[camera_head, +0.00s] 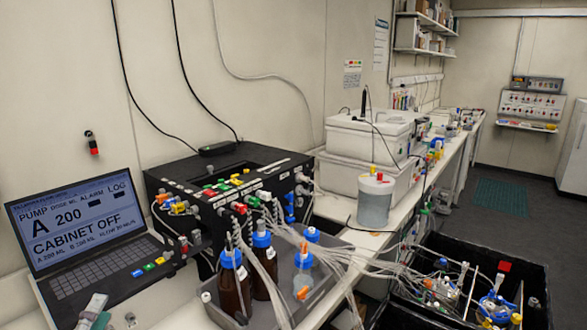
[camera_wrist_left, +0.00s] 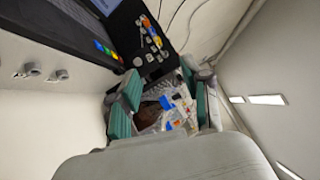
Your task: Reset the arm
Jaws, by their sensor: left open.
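My left gripper (camera_head: 95,312) shows only in part at the bottom left of the head view, in front of the laptop (camera_head: 75,230). In the left wrist view my left gripper (camera_wrist_left: 162,102) has its two teal-padded fingers apart, with nothing held between them. The brown bottles and tubing show beyond the gap. The rest of the left arm is out of the head view. My right gripper is not seen in either view.
A black control box (camera_head: 235,190) with coloured connectors stands behind a grey tray (camera_head: 318,262) holding blue-capped bottles. Tubes run right to a black bin (camera_head: 440,248). A white container (camera_head: 375,205) stands by stacked white boxes (camera_head: 365,140). Cables hang on the wall.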

